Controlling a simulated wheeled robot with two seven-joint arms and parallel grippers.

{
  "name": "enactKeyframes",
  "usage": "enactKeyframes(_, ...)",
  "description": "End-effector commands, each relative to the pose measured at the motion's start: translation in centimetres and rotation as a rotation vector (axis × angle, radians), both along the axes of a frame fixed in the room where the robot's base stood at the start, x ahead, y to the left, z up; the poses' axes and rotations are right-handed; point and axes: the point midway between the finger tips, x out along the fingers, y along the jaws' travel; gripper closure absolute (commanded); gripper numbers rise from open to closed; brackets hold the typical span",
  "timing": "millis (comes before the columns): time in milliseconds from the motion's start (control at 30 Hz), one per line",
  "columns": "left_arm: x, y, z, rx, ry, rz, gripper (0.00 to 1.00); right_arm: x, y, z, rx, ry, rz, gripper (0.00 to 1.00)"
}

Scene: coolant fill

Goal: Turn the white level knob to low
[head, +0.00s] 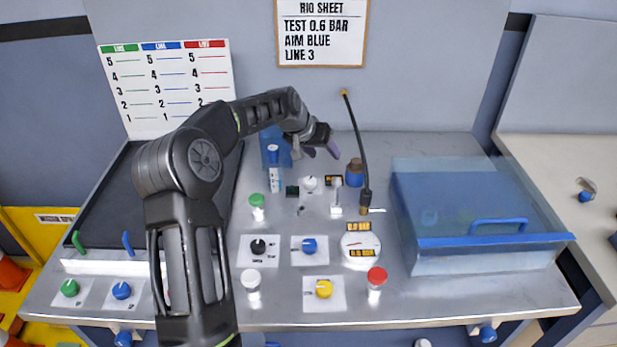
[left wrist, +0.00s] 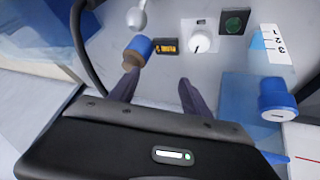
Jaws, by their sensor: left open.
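A white knob (head: 310,183) on a pale plate sits at the back middle of the steel bench. In the left wrist view the white knob (left wrist: 203,38) shows a dark pointer mark; its scale is too small to read. My left gripper (head: 322,153) is above the bench behind the knob, apart from it. In the left wrist view the two fingers of my left gripper (left wrist: 158,92) are spread with nothing between them. The knob lies beyond the fingertips, a little to the right there. My right gripper is not in view.
A small amber display (left wrist: 166,46) and a blue-brown bottle (left wrist: 137,52) stand close to the knob. A blue-capped container (left wrist: 275,98) is at the right of the wrist view. A black hose (head: 356,140) rises nearby. A clear blue-lidded box (head: 480,215) fills the bench's right.

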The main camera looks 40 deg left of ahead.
Motion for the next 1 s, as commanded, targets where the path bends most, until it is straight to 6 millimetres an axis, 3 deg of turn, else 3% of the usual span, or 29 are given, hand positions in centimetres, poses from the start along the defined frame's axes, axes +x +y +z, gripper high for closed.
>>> enactKeyframes(100, -3.6, 1.9, -2.0, 0.132, 0.150, -0.095, 0.44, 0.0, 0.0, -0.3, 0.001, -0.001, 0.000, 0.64)
enactKeyframes(233, -5.1, 2.8, -2.6, 0.184, 0.215, -0.129, 0.44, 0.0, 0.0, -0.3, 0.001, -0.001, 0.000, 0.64)
enactKeyframes(667, -4.8, 2.8, -3.2, 0.182, 0.216, -0.129, 0.44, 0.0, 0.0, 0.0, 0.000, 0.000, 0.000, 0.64)
enactKeyframes(1000, -3.0, 3.0, -7.6, 0.181, 0.217, -0.129, 0.44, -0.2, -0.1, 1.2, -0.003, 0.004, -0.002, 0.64)
